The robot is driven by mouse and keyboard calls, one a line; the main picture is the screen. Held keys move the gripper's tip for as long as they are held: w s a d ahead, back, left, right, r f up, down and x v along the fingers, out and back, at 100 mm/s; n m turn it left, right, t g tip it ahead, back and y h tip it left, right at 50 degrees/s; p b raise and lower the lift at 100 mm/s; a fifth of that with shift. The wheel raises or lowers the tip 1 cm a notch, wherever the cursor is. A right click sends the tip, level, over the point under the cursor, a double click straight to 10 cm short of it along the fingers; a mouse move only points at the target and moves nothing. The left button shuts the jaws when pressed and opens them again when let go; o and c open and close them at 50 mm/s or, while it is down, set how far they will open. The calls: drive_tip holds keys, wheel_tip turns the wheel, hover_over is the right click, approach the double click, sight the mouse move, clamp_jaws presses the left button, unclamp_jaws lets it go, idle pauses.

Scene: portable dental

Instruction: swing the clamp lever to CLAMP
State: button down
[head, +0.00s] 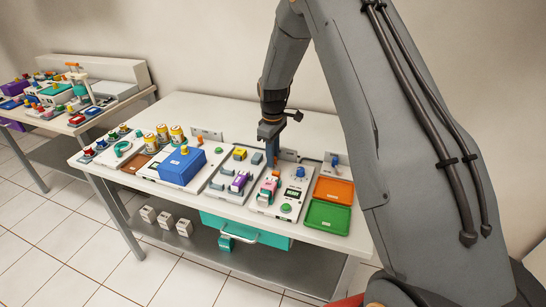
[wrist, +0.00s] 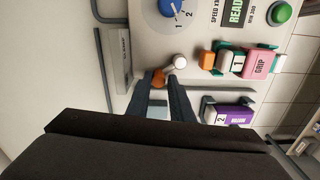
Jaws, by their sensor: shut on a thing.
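The clamp lever shows in the wrist view as a pale round knob (wrist: 179,62) beside an orange-brown piece (wrist: 158,79), right at my fingertips. My gripper (wrist: 168,82) is shut on the lever; its dark fingers hide part of it. In the head view my gripper (head: 272,158) points down over the back of the panel, behind the pink GRIP block, and the lever is mostly hidden there. The pink GRIP block (wrist: 259,64) sits right of the lever in the wrist view. I cannot tell the lever's exact angle or read its position marks.
A blue dial (wrist: 178,6) and a green button (wrist: 281,12) are near the lever. A purple block (wrist: 232,115) lies below the pink one. Orange (head: 334,190) and green (head: 327,217) trays stand right, a blue box (head: 182,165) left. An upright grey plate (wrist: 123,58) stands close by.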

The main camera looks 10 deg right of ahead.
drive_tip(key=shift+d, duration=0.25)
drive_tip(key=shift+d+m+b, duration=0.35)
drive_tip(key=shift+d+m, duration=0.15)
drive_tip(key=shift+m, duration=0.7)
drive_tip(key=m, duration=0.2)
drive_tip(key=d+m, duration=0.1)
drive_tip(key=m, duration=0.1)
drive_tip(key=shift+s+d+m+b, duration=0.2)
drive_tip(key=shift+s+m+b, duration=0.1)
drive_tip(key=shift+s+b, duration=0.1)
drive_tip(key=m, duration=0.2)
drive_tip(key=s+d+m, duration=0.1)
drive_tip(key=m, duration=0.1)
drive_tip(key=shift+s+d+m, duration=0.1)
drive_tip(key=shift+s+m, duration=0.15)
drive_tip(key=shift+m, duration=0.5)
drive_tip(key=shift+s+d+m, duration=0.1)
drive_tip(key=shift+s+m, duration=0.1)
drive_tip(key=shift+m, duration=0.55)
drive_tip(key=shift+s+f, duration=0.1)
drive_tip(key=c, duration=1.7)
unclamp_jaws()
drive_tip(key=shift+o, duration=0.2)
